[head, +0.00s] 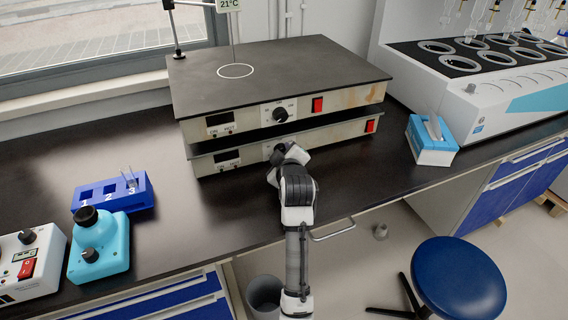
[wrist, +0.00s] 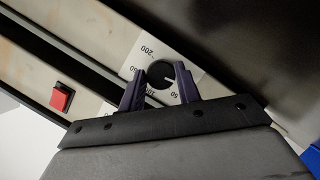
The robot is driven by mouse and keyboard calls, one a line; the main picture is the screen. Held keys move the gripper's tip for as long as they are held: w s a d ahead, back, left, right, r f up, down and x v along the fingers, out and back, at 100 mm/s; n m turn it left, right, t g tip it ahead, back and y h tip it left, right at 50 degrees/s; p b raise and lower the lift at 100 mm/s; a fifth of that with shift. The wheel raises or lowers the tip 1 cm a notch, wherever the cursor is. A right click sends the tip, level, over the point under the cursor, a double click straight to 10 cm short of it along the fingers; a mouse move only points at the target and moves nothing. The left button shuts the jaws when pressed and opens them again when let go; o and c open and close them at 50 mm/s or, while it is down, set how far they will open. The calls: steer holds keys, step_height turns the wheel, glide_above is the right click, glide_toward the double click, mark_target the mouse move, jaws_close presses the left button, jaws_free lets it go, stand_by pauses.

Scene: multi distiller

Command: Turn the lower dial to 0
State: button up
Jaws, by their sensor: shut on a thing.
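The lower dial is mostly hidden behind my gripper (head: 280,152) in the head view, on the front of the lower hot plate (head: 340,139). In the wrist view, a round black dial (wrist: 160,73) sits between the two purple fingers of my gripper (wrist: 160,80), which are shut on its sides. A white scale plate (wrist: 136,62) around it shows "200" and "50"; other marks are partly covered by the fingers. A pale mark shows on the dial's face towards the right of the picture. The upper dial (head: 280,114) is in plain view and apart from my gripper.
The upper hot plate (head: 330,62) sits directly above the lower one. Red switches are at the right of both fronts. A blue tissue box (head: 432,152) stands to the right, a blue tube rack (head: 144,198) and a turquoise device (head: 100,262) to the left. The bench between is clear.

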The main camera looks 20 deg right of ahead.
steer(key=shift+a+f+n+t+h+b, duration=0.15)
steer(key=shift+n+t+h+b, duration=0.25)
steer(key=shift+n+h+b, duration=0.8)
steer(key=shift+n+y+b, duration=0.3)
steer(key=shift+y+b, duration=0.1)
steer(key=shift+b, duration=0.15)
steer(key=o, duration=1)
steer(key=shift+r, duration=0.2)
